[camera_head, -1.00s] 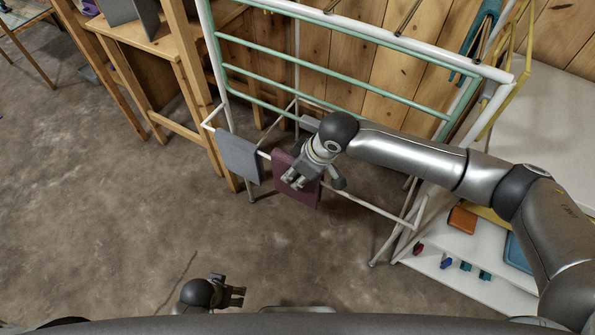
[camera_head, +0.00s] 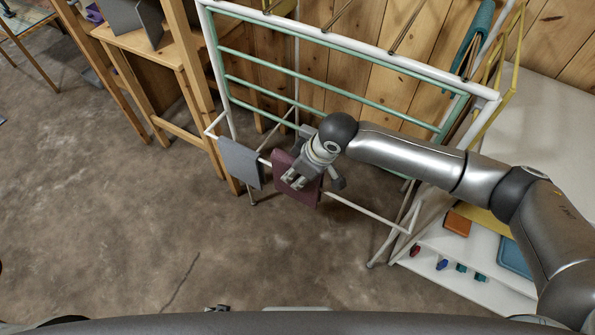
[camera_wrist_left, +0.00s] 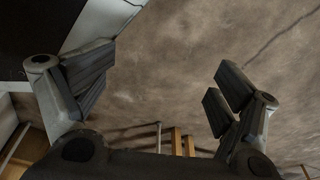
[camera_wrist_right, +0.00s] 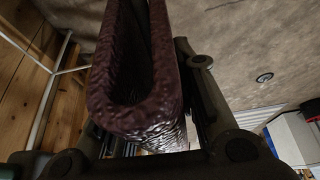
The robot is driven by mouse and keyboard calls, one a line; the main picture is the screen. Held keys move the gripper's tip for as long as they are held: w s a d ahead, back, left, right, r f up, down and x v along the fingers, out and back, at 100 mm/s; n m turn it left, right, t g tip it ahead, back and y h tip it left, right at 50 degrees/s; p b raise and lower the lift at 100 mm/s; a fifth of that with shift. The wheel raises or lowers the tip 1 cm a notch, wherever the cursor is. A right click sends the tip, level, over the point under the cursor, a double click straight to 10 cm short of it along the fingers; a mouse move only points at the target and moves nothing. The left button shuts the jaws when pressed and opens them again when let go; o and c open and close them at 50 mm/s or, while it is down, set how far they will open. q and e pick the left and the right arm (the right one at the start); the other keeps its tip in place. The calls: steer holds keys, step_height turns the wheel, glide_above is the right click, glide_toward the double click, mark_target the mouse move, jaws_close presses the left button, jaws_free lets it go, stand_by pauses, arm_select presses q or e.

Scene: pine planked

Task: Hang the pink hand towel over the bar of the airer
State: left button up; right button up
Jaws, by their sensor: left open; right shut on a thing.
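The pink hand towel (camera_head: 309,192) looks dark mauve and hangs folded at the low front bar (camera_head: 365,210) of the airer (camera_head: 345,36). I cannot tell whether the bar lies inside its fold. My right gripper (camera_head: 293,182) is shut on the towel and covers part of it. In the right wrist view the towel (camera_wrist_right: 135,110) shows a rounded fold close to the palm and hides one finger. My left gripper (camera_wrist_left: 160,88) is open and empty over the floor in the left wrist view; only a sliver of it shows at the head view's bottom edge.
A grey cloth (camera_head: 240,162) hangs on the same bar, left of the towel. A white shelf (camera_head: 470,275) with small items stands at right. A wooden rack (camera_head: 190,85) stands at left. The front floor (camera_head: 130,220) is clear.

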arm_select(q)
steer(key=shift+g, duration=0.5)
steer(key=s+f, duration=0.1)
steer(key=s, duration=0.2)
steer(key=s+a+f+p, duration=0.1)
steer(key=s, duration=0.2)
steer(key=s+a+f+p, duration=0.1)
steer(key=s, duration=0.2)
steer(key=shift+s+a+f, duration=0.15)
steer(key=shift+s, duration=0.1)
arm_select(e)
step_height(320, 180, up, 2)
steer(key=shift+r, duration=0.1)
step_height(320, 180, up, 3)
steer(key=p, duration=0.3)
steer(key=shift+p, duration=0.35)
step_height(320, 180, up, 8)
steer(key=p, duration=0.9)
arm_select(q)
steer(key=r, duration=0.3)
steer(key=s+r, duration=0.1)
steer(key=r, duration=0.7)
steer(key=shift+s+a+r, duration=0.1)
steer(key=shift+s+r, duration=0.1)
steer(key=shift+s, duration=0.15)
steer(key=shift+s, duration=0.1)
